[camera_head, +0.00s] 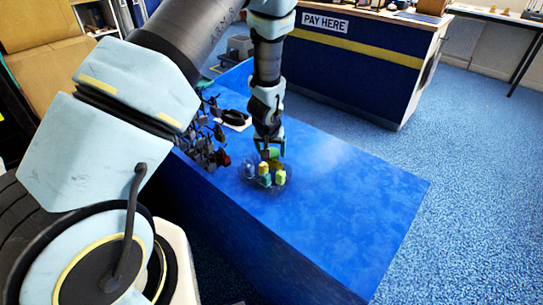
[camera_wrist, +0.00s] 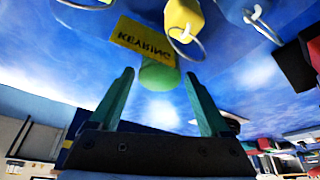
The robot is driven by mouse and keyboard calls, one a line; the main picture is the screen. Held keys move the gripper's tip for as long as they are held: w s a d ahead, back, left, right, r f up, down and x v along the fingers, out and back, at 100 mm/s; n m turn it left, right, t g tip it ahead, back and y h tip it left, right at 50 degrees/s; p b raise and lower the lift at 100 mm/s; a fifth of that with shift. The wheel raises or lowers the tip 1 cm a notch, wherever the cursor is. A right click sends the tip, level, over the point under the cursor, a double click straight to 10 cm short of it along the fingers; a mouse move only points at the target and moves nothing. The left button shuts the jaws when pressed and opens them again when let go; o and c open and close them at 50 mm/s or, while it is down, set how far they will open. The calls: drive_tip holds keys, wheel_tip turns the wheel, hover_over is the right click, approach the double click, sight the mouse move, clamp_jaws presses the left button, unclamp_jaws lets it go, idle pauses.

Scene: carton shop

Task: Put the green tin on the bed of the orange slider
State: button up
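A green cylinder (camera_wrist: 159,75), which looks like the green tin, shows in the wrist view just beyond and between my fingertips, partly behind a yellow lettered label (camera_wrist: 146,41). My gripper (camera_wrist: 158,88) is open, with a clear gap between its two fingers and nothing held. In the head view my gripper (camera_head: 271,152) points down over the blue table, just above a cluster of small items. A green patch shows at the fingers there, but I cannot tell whether it is the tin. I cannot make out the orange slider in either view.
Small yellow (camera_head: 264,168) and yellow-green (camera_head: 279,177) items stand close together under my gripper. A rack of dark hanging things (camera_head: 208,142) is to the left. The blue table (camera_head: 350,200) is bare to the right. A pay counter (camera_head: 350,70) stands behind.

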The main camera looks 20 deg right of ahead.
clamp_jaws()
idle(0.4)
